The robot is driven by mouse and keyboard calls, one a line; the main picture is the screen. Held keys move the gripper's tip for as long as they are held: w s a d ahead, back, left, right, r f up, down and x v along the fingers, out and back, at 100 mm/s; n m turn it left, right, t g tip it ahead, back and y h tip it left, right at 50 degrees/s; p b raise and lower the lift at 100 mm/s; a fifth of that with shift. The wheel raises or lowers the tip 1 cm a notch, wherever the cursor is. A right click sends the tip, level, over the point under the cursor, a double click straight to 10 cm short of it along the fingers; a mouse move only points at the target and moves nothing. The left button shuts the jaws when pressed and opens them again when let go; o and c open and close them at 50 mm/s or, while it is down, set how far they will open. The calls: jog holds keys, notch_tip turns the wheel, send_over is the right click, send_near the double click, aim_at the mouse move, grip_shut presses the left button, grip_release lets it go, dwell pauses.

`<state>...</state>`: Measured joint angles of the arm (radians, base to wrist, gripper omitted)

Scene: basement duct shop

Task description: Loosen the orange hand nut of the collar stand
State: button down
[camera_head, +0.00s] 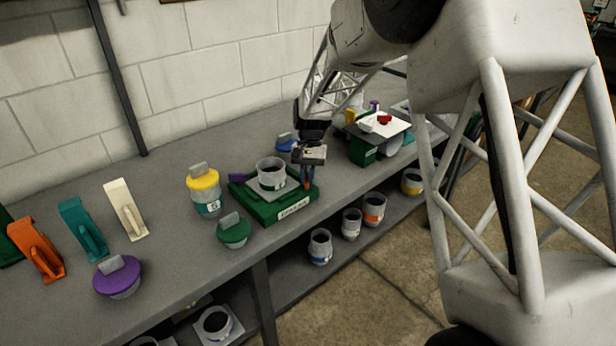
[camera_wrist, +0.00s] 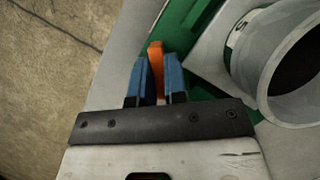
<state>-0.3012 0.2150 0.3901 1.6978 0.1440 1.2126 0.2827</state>
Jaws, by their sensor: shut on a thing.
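The collar stand (camera_head: 268,208) is a green base with a white label on its front, standing on the grey bench. A grey open collar (camera_head: 271,172) stands on it, and this also shows at the right of the wrist view (camera_wrist: 290,65). My gripper (camera_head: 307,183) is at the right end of the stand, pointing down. In the wrist view its blue fingers (camera_wrist: 155,78) are closed on the orange hand nut (camera_wrist: 155,56). The nut shows as a narrow orange strip between and beyond the fingers; the rest of it is hidden.
A yellow-lidded pot (camera_head: 204,190) and a green-lidded pot (camera_head: 233,231) stand left of the stand. A purple-lidded pot (camera_head: 118,277) and several coloured clamp-like pieces lie farther left. A green block with a white top (camera_head: 378,126) stands to the right. Collars sit on the lower shelf.

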jog(key=shift+n, duration=0.4)
jog(key=c, duration=1.2)
grip_release()
jog(key=shift+o, duration=0.2)
jog(key=v, duration=0.7)
jog(key=shift+r, duration=0.4)
jog(key=shift+w, duration=0.1)
